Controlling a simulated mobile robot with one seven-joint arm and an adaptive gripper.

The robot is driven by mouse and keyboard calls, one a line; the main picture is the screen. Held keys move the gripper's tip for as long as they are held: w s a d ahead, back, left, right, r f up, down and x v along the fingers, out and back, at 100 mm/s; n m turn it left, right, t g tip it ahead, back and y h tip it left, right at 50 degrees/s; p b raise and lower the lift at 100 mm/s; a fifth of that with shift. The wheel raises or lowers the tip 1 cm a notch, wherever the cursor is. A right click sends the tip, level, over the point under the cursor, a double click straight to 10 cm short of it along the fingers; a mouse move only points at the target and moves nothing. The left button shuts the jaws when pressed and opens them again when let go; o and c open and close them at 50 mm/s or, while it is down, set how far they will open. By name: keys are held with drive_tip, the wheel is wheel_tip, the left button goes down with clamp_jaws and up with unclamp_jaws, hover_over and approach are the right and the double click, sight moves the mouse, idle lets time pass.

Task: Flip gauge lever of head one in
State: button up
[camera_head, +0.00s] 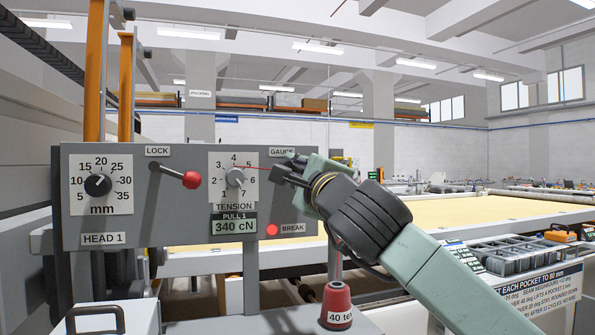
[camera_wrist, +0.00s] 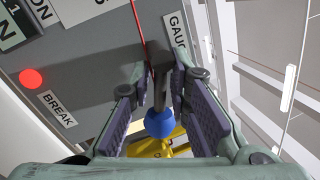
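The HEAD 1 panel (camera_head: 130,215) stands at the left in the head view. The gauge lever (camera_wrist: 159,75) shows in the wrist view as a dark shaft with a blue ball knob (camera_wrist: 160,123), beside the GAUGE label (camera_wrist: 178,35). My gripper (camera_wrist: 160,82) is open, with one finger on each side of the lever; the knob lies between the pads, and I cannot tell whether either pad touches. In the head view my gripper (camera_head: 284,171) is at the panel's upper right, just below the GAUGE label (camera_head: 282,152), and hides the lever.
The lock lever with a red knob (camera_head: 192,180) sticks out left of the tension dial (camera_head: 235,177). A red thread runs from the dial toward my gripper. A red BREAK light (camera_head: 272,230) is below. A red thread cone (camera_head: 336,305) stands under my arm.

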drive_tip(key=shift+s, duration=0.1)
drive_tip(key=v, duration=1.2)
drive_tip(key=shift+f, duration=0.1)
